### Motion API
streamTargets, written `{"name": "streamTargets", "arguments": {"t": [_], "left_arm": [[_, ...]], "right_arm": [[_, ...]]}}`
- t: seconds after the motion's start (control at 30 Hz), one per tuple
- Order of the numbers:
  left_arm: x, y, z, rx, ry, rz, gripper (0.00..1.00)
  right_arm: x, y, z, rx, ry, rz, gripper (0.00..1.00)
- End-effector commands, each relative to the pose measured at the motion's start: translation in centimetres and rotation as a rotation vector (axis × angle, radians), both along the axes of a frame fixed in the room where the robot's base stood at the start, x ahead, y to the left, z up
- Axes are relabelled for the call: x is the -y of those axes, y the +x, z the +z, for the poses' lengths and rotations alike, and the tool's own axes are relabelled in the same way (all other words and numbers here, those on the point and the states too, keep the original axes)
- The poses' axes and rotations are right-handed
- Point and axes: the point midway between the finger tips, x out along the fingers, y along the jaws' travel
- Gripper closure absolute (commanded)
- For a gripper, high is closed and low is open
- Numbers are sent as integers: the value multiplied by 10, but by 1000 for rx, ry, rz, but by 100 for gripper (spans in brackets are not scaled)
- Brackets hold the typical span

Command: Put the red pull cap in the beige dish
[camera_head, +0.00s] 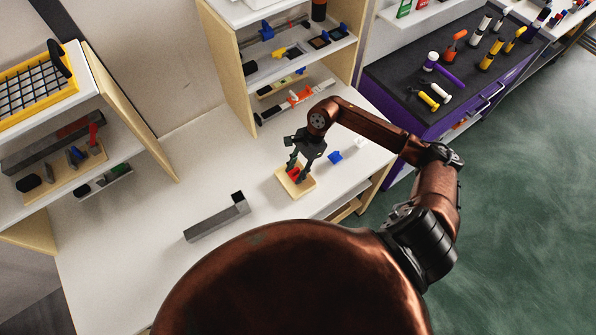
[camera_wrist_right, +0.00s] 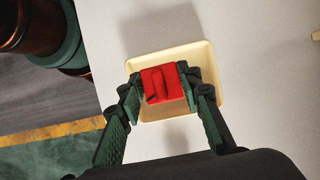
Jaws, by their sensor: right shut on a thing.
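The red pull cap (camera_wrist_right: 163,85) is between the two fingers of my right gripper (camera_wrist_right: 163,92), which is shut on it. The beige dish (camera_wrist_right: 133,64) lies on the white table directly beneath, its rim showing around the cap. Whether the cap touches the dish floor, I cannot tell. In the head view the right gripper (camera_head: 297,170) points down over the beige dish (camera_head: 309,186), and a bit of the red cap (camera_head: 293,172) shows between the fingers. My left gripper is not in view.
A grey metal channel (camera_head: 215,222) lies left of the dish on the white table. A small blue piece (camera_head: 334,156) lies to its right. A wooden shelf unit (camera_head: 237,70) with tools stands behind, and another rack (camera_head: 130,110) stands at the left. The table's left part is clear.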

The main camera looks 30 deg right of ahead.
Motion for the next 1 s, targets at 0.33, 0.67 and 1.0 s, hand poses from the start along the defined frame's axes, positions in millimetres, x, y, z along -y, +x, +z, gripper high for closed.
{"name": "streamTargets", "arguments": {"t": [0.33,0.67,1.0], "left_arm": [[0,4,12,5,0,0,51],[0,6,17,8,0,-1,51],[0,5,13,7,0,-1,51]], "right_arm": [[5,12,-30,-4,4,-6,84],[7,13,-49,0,0,-3,84],[7,13,-51,1,0,-4,61]]}}
